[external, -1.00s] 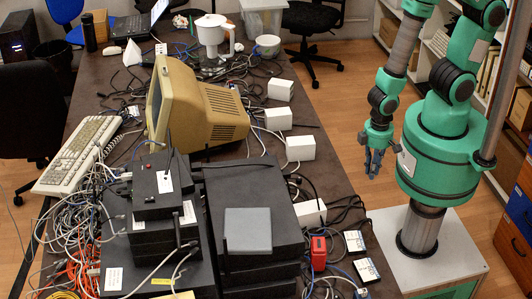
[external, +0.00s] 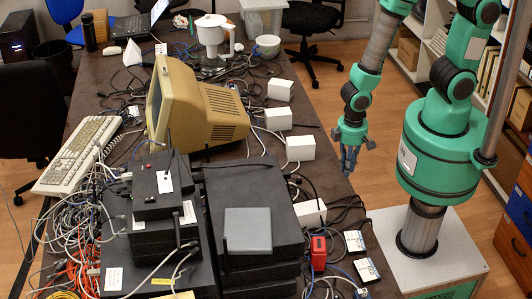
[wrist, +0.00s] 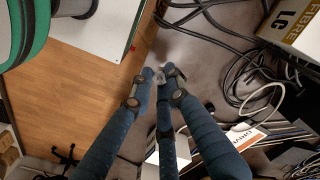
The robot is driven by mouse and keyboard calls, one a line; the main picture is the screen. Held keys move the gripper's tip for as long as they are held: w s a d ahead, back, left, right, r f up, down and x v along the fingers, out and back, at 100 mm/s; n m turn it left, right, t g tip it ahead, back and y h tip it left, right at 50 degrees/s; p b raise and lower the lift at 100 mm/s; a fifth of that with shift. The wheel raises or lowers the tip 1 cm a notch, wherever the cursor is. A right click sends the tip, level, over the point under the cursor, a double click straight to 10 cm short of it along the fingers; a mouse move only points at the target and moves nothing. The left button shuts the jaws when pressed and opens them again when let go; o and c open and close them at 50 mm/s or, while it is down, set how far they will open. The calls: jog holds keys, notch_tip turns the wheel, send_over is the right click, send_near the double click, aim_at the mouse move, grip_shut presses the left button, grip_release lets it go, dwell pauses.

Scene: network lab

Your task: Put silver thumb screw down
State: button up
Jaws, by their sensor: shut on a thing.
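My gripper (external: 348,168) hangs from the arm at the right edge of the table, above the surface, with its blue fingers pointing down. In the wrist view the fingertips (wrist: 160,75) are closed together around a small silver-grey piece, the silver thumb screw (wrist: 160,78). Only a little of the screw shows between the tips; the fingers hide the rest. The screw is too small to make out in the external view.
The dark table (external: 265,186) is crowded with cables, black boxes (external: 255,205), a beige monitor (external: 200,105) and white boxes (external: 300,148). Small labelled cards (external: 367,270) lie at its front right edge. Wooden floor (wrist: 60,95) lies beyond the edge.

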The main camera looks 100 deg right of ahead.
jog(key=w+d, duration=0.2)
jog(key=w, duration=0.2)
jog(key=w+d+p, duration=0.1)
jog(key=w+d, duration=0.2)
jog(key=w, duration=0.2)
jog(key=w+d, duration=0.3)
jog(key=w, duration=0.2)
jog(key=shift+d+r, duration=0.2)
jog(key=shift+d, duration=0.05)
jog(key=shift+c, duration=0.4)
jog(key=w, duration=0.5)
jog(key=w+d+f+b, duration=0.1)
jog(key=w, duration=0.4)
jog(key=w+b, duration=0.1)
jog(key=w, duration=0.5)
jog(key=shift+d+f, duration=0.2)
jog(key=shift+d, duration=0.2)
jog(key=shift+f+b, duration=0.45)
jog(key=shift+f, duration=1.35)
jog(key=o, duration=0.4)
jog(key=shift+f, duration=0.15)
jog(key=o, duration=0.4)
